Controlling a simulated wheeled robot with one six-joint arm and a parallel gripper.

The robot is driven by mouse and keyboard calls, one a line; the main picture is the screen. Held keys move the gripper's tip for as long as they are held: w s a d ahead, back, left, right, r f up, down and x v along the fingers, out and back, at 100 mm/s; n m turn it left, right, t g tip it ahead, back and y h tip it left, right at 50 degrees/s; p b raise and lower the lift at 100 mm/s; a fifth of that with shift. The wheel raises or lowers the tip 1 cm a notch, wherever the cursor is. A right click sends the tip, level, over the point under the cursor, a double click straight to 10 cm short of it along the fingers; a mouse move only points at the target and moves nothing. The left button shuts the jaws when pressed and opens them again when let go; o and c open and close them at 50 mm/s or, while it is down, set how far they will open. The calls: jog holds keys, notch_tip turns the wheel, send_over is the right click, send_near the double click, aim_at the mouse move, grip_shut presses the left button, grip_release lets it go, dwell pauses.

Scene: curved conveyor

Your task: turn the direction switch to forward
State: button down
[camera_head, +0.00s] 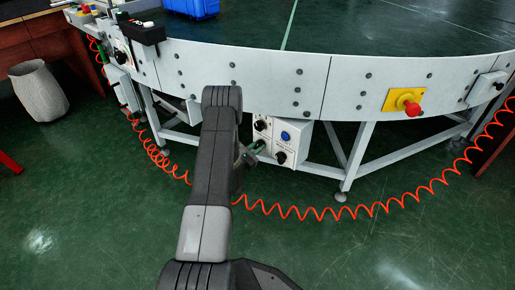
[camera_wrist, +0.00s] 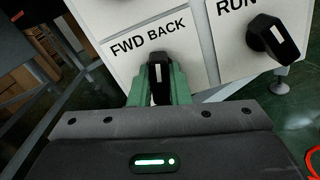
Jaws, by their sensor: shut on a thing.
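The direction switch (camera_wrist: 158,78) is a black knob with a white mark, below the "FWD BACK" label on a white control box (camera_wrist: 205,62) in the wrist view. The mark stands nearly upright in the picture; I cannot tell which word it points at. My gripper (camera_wrist: 158,88) has its green fingers closed on both sides of the knob. In the head view, my gripper (camera_head: 252,152) reaches the left side of the control box (camera_head: 304,131) under the conveyor (camera_head: 270,80), and largely hides the switch.
A black "RUN" knob (camera_wrist: 272,40) sits close to the right of the switch. A blue button (camera_head: 285,136) is on the same box. A red emergency button (camera_head: 412,109) on a yellow plate is further right. A coiled red hose (camera_head: 330,211) hangs below. Open green floor lies in front.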

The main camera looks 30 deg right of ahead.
jog(key=n+b, duration=0.1)
jog(key=n, duration=0.3)
jog(key=shift+f+n, duration=0.1)
jog(key=shift+n, duration=0.2)
jog(key=n, duration=0.4)
jog(key=shift+n, duration=0.3)
jog(key=c, duration=1.4)
grip_release()
jog(key=shift+o, duration=0.2)
jog(key=p+v, duration=0.3)
jog(key=v, duration=1)
jog(key=shift+s+a+p, duration=0.2)
jog(key=shift+a+p, duration=0.15)
